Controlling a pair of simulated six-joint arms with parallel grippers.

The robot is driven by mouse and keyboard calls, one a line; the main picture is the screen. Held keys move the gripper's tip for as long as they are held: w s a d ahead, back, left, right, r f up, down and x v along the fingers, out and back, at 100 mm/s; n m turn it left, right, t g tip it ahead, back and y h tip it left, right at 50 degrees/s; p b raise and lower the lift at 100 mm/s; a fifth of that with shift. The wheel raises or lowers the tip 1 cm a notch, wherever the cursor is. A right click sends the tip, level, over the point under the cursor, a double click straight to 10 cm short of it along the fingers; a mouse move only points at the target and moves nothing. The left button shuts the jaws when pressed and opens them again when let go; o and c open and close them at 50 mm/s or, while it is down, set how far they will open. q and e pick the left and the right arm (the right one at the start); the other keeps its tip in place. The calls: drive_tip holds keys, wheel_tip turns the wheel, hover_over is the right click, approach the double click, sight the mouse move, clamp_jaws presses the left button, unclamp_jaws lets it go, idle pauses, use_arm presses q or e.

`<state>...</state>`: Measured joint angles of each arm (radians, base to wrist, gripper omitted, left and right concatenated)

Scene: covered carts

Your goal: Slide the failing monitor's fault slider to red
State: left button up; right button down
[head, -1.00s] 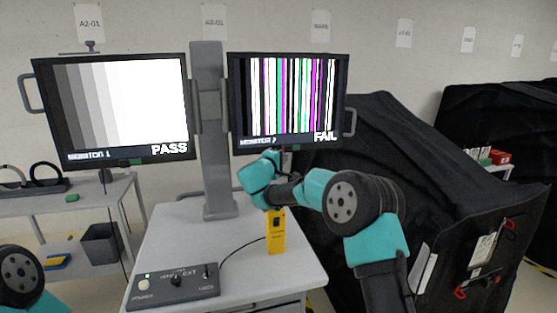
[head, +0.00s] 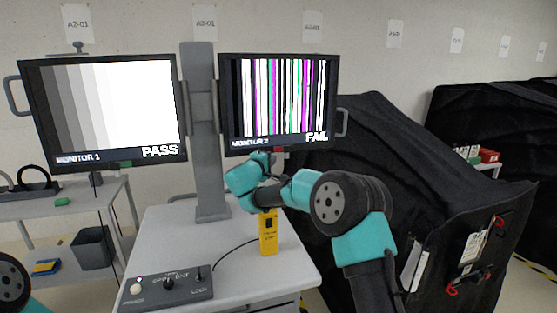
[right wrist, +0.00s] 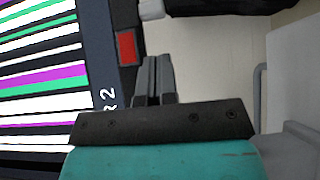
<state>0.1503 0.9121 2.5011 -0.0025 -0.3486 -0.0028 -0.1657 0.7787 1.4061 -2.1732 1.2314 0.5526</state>
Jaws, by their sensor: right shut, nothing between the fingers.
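The right monitor (head: 282,98), labelled MONITOR 2, shows coloured vertical stripes and the word FAIL. Under its bottom edge a small red slider patch (head: 279,150) shows, partly behind my right arm. In the right wrist view the red patch (right wrist: 127,47) sits in a dark housing beside the screen. My right gripper (right wrist: 157,65) is shut and empty, its fingertips just right of that housing; I cannot tell if they touch it. The left monitor (head: 100,105) shows a grey scale and PASS, with a green patch (head: 126,164) beneath. My left gripper is out of view.
A grey post (head: 205,130) carries both monitors above a white cart (head: 165,232). A dark control box (head: 165,286) and a yellow device (head: 269,236) rest on the cart. Black-covered carts (head: 400,160) fill the right side.

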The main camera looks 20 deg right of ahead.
drive_tip(key=v, duration=0.9)
drive_tip(key=shift+s, duration=0.25)
drive_tip(key=shift+a+r, duration=0.1)
